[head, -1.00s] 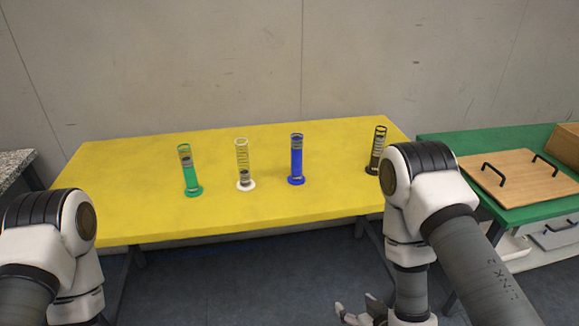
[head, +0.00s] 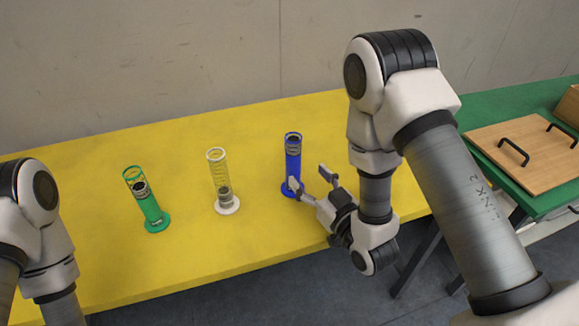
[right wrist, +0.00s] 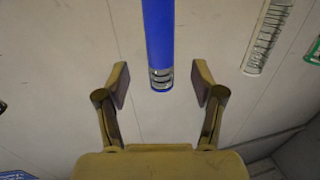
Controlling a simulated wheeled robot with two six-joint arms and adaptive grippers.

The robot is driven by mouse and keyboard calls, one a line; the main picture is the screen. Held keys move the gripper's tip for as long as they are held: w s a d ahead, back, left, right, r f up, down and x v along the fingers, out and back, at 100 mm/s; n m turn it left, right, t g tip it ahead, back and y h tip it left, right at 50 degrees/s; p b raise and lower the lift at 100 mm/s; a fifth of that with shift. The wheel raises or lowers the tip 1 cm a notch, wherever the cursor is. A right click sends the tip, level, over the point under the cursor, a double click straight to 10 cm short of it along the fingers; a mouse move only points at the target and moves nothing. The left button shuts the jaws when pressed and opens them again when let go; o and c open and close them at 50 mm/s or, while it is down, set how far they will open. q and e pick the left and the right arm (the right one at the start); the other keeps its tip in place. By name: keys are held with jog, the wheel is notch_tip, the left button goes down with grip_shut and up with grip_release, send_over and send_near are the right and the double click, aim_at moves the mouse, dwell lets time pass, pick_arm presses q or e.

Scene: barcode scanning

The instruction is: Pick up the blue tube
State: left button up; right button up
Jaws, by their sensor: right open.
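The blue tube (head: 293,158) stands upright on the yellow table, with a clear, ringed upper end. My right gripper (head: 310,179) is open at the tube's near right side, one finger overlapping its lower part in the head view. In the right wrist view the blue tube (right wrist: 158,42) lies ahead, centred in the gap between the two open fingers (right wrist: 160,88). I cannot tell from these views whether a finger touches it. My left gripper is out of view; only my left arm shows.
A white tube (head: 223,185) and a green tube (head: 148,205) stand to the left on the yellow table (head: 75,250). The black tube is hidden behind my right arm. A green table (head: 545,200) at right holds a wooden board (head: 500,170) with black handles.

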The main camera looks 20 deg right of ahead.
aim_at(297, 162)
jog(key=shift+r, duration=0.3)
jog(key=p+x, duration=0.1)
jog(key=x, duration=0.6)
jog(key=shift+w+a+p, duration=0.1)
jog(key=shift+w+p, duration=0.2)
jog(key=shift+w, duration=0.05)
grip_shut()
